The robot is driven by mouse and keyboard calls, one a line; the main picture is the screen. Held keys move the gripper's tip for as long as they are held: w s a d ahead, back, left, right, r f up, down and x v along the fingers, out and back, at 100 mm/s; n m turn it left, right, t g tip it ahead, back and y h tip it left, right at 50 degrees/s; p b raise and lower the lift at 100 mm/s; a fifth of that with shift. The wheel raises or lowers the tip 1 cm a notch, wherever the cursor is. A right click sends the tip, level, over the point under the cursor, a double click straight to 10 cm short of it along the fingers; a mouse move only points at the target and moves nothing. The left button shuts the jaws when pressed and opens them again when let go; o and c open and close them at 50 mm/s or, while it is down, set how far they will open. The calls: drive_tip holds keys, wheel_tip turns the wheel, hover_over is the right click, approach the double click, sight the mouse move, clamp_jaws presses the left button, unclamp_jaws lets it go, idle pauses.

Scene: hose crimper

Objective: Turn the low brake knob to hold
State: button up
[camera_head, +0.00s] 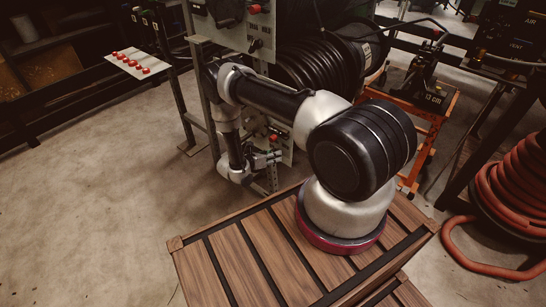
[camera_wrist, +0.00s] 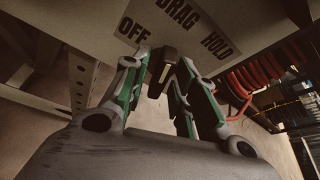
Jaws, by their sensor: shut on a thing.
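The low brake knob (camera_wrist: 164,72) is dark with a pale stripe. In the wrist view it sits on a pale panel (camera_wrist: 88,22) below the labels OFF, DRAG and HOLD. Its stripe points roughly up toward DRAG, between OFF and HOLD. My gripper (camera_wrist: 160,78) has its green-lined fingers on both sides of the knob and is shut on it. In the head view my gripper (camera_head: 272,158) reaches the low panel beside the frame post. The knob is too small and covered there to make out.
A large black hose reel (camera_head: 320,62) stands behind my arm. An upper panel (camera_head: 284,22) carries another knob. An orange cart (camera_head: 432,110) is behind right, and a red hose coil (camera_head: 510,190) lies at right. A metal post (camera_wrist: 80,88) stands left of my gripper. The left floor is clear.

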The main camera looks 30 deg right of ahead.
drive_tip(key=m+t, duration=0.1)
drive_tip(key=m, duration=0.1)
drive_tip(key=m+t+y, duration=0.1)
drive_tip(key=m+t, duration=0.2)
drive_tip(key=m, duration=0.1)
drive_tip(key=shift+s+d+m+t+y, duration=0.1)
drive_tip(key=shift+s+m+t+y, duration=0.2)
drive_tip(key=shift+m, duration=0.1)
idle(0.8)
drive_tip(key=o, duration=0.7)
drive_tip(key=v, duration=1.2)
drive_tip(key=shift+f, duration=0.15)
